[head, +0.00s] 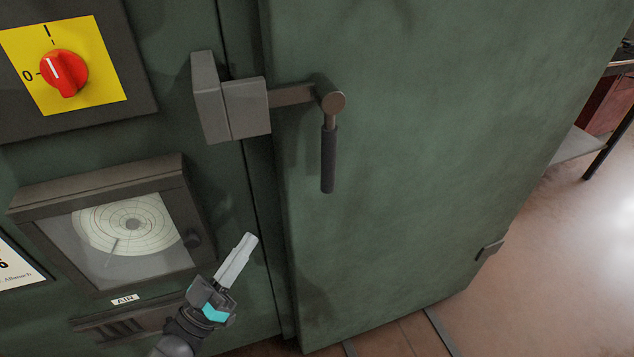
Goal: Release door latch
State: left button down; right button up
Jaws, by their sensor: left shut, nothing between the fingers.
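The green door (420,150) fills the middle and right of the head view and sits closed or nearly closed against the cabinet; I cannot tell which. The door latch is a grey block (236,105) across the door seam with a metal arm and a dark handle (329,158) hanging straight down. My left gripper (250,240) is below and to the left of the handle, in front of the seam. It is shut and empty, apart from the latch. My right gripper is not in view.
A red rotary switch (65,72) on a yellow plate is at upper left. A chart recorder (128,228) protrudes from the cabinet beside my left gripper. Reddish floor (540,260) lies open at right, with a table (585,145) beyond.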

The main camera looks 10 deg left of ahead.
pick_arm(q)
jog(key=s+d+r+m+g+h, duration=0.2)
jog(key=s+r+m+h, duration=0.2)
jog(key=r+h, duration=0.5)
jog(key=shift+s+d+m, duration=0.35)
jog(key=shift+m, duration=0.85)
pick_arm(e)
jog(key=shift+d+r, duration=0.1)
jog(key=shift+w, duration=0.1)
pick_arm(q)
send_near(322, 157)
notch_tip(322, 157, up, 4)
jog(key=shift+w+d, duration=1.05)
jog(key=shift+w, duration=0.15)
jog(key=shift+w+d, duration=0.3)
jog(key=shift+d, duration=0.1)
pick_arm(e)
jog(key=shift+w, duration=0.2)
